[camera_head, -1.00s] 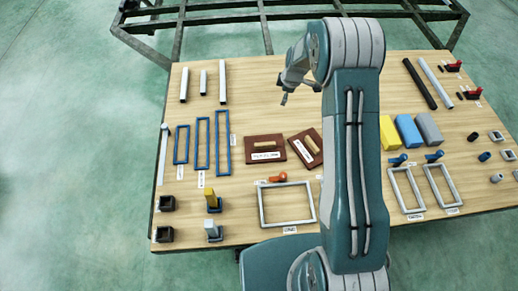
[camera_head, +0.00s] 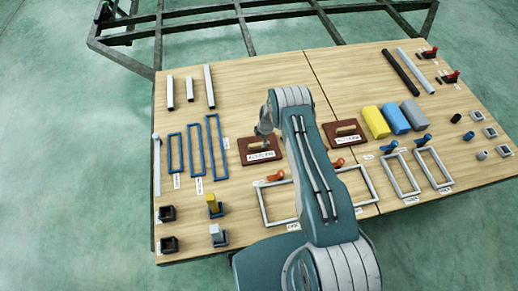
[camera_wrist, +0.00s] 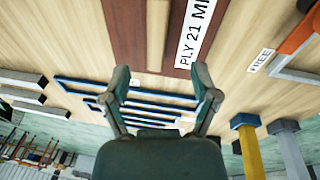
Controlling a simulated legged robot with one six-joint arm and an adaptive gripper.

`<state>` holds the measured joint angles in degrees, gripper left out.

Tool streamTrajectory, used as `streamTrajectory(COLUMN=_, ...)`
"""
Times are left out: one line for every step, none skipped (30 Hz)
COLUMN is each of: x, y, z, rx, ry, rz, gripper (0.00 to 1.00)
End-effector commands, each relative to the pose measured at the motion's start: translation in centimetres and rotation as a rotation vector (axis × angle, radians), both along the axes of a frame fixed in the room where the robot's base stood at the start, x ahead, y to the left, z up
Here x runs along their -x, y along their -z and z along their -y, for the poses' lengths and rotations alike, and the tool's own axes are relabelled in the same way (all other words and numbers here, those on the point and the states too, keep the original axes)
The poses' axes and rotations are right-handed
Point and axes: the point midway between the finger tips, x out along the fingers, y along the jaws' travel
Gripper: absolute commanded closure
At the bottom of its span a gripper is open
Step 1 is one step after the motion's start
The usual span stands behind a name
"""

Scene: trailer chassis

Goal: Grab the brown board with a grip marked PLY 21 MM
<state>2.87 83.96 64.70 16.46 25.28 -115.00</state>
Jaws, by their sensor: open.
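The brown board marked PLY 21 MM (camera_wrist: 125,30) lies at the top of the wrist view, cut off by its edge. In the head view my gripper (camera_head: 264,122) is near the board's far edge.
Blue frames (camera_head: 195,148) lie left of the board. A grey frame (camera_head: 265,207) and an orange clamp (camera_head: 277,175) lie on its near side. Another brown board (camera_head: 333,143) lies right of my arm. Bare tabletop (camera_head: 245,105) shows beyond the left board.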

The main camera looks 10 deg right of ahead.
Motion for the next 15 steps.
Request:
streamTrajectory(x=0.0, y=0.7, z=-0.2, rx=0.0, ry=-0.001, rz=-0.001, gripper=0.22)
streamTrajectory(x=-0.1, y=0.9, z=-0.2, rx=0.001, ry=-0.001, rz=0.0, gripper=0.22)
streamTrajectory(x=-0.1, y=1.2, z=-0.2, rx=0.001, ry=-0.001, rz=0.0, gripper=0.22)
streamTrajectory(x=-0.2, y=1.4, z=-0.2, rx=0.0, ry=-0.001, rz=-0.001, gripper=0.22)
streamTrajectory(x=-0.2, y=1.5, z=-0.3, rx=0.0, ry=-0.001, rz=0.0, gripper=0.22)
streamTrajectory(x=-0.2, y=1.6, z=-0.3, rx=0.0, ry=-0.001, rz=0.0, gripper=0.22)
streamTrajectory(x=-0.3, y=1.8, z=-0.3, rx=0.0, ry=-0.001, rz=0.0, gripper=0.22)
streamTrajectory(x=-0.3, y=2.0, z=-0.3, rx=0.0, ry=-0.001, rz=0.0, gripper=0.22)
streamTrajectory(x=-0.4, y=2.4, z=-0.3, rx=0.0, ry=-0.001, rz=0.0, gripper=0.22)
streamTrajectory(x=-0.4, y=2.8, z=-0.3, rx=0.0, ry=-0.001, rz=-0.001, gripper=0.22)
streamTrajectory(x=-0.5, y=3.1, z=-0.4, rx=0.0, ry=0.0, rz=0.0, gripper=0.22)
streamTrajectory(x=-0.6, y=3.6, z=-0.4, rx=0.0, ry=0.001, rz=0.0, gripper=0.22)
streamTrajectory(x=-0.8, y=4.0, z=-0.4, rx=0.0, ry=0.001, rz=0.001, gripper=0.22)
streamTrajectory(x=-0.8, y=4.3, z=-0.4, rx=0.0, ry=0.001, rz=-0.001, gripper=0.22)
streamTrajectory(x=-0.9, y=4.8, z=-0.5, rx=0.0, ry=0.001, rz=0.0, gripper=0.22)
